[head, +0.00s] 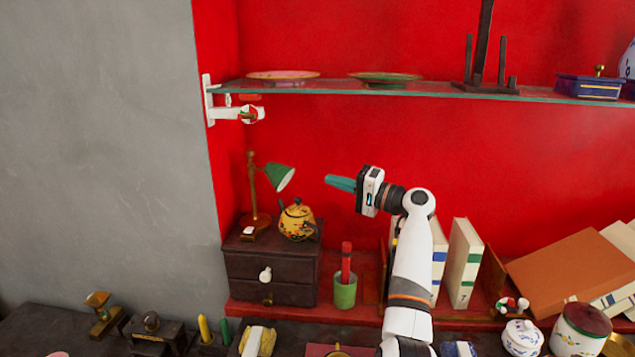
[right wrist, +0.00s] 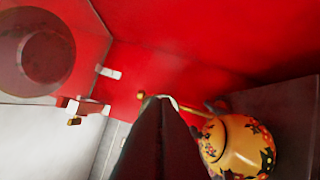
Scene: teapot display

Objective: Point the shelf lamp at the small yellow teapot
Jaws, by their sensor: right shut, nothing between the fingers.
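The shelf lamp has a green shade (head: 279,176), a brass post and a base, and stands on the dark drawer box in the head view. Its pale opening faces down and to the right. The small yellow teapot (head: 297,221), with painted flowers, stands beside it on the same box, below and slightly right of the shade; it also shows in the right wrist view (right wrist: 238,146). My right gripper (head: 329,181) is shut and empty, apart from the shade on its right side. In the right wrist view its dark fingers hide most of the lamp. My left gripper is not in view.
The dark drawer box (head: 270,272) stands in the red niche beside the grey wall. A glass shelf (head: 330,87) with plates runs above. A green cup (head: 345,291) holding a red stick and upright books (head: 463,262) stand to the right.

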